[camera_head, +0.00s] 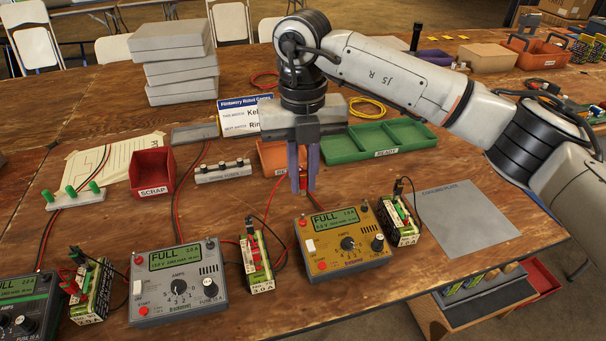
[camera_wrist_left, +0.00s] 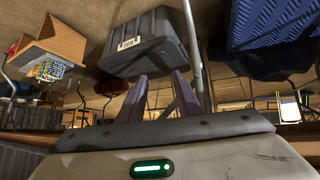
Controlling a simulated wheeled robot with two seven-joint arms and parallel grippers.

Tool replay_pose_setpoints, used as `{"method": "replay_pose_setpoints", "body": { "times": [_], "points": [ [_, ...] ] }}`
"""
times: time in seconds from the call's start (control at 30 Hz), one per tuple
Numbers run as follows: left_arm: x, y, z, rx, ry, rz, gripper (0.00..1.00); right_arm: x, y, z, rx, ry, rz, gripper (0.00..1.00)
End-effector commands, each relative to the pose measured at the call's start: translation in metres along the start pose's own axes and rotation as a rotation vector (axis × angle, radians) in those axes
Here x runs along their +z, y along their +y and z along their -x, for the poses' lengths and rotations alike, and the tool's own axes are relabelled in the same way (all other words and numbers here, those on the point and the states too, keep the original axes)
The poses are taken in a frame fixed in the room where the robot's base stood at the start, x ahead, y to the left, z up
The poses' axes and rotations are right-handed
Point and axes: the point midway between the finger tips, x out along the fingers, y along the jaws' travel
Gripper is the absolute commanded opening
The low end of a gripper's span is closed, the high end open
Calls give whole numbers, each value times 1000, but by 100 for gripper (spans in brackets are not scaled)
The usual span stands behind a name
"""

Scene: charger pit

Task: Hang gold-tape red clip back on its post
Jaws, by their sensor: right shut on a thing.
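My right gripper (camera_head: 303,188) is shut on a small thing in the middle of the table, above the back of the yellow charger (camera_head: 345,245). The fingers hide most of what is held; a little red and tan shows between them, and I cannot make out gold tape. A red post cap (camera_head: 302,222) stands at the yellow charger's back left corner, just below the fingertips. A dark post (camera_head: 364,205) stands at its back right corner. My left gripper (camera_wrist_left: 160,84) has its fingers apart and empty in the left wrist view, and is outside the head view.
A grey charger (camera_head: 178,287) and several batteries, including one with red clips (camera_head: 257,262), line the front. A red SCRAP bin (camera_head: 152,173), an orange bin (camera_head: 272,158), a green READY tray (camera_head: 378,142) and a white fuse strip (camera_head: 222,171) stand behind. Cables lie between.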

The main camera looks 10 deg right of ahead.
Motion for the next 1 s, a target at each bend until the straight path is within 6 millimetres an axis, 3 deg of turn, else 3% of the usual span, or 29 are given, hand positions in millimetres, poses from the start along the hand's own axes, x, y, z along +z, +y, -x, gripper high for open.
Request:
{"method": "replay_pose_setpoints", "body": {
  "times": [0.2, 0.33, 1.0],
  "points": [
    [13, -3, -4, -7, -13, 3, 31, 0, 0, 0, 0, 0, 0, 1],
    [23, -5, -11, -9, -21, 1, 31, 0, 0, -11, 0, 1, 0, 1],
    [17, -3, -26, -2, 12, -3, 31, 0, 0, -52, 0, 0, 0, 1]
  ]
}}
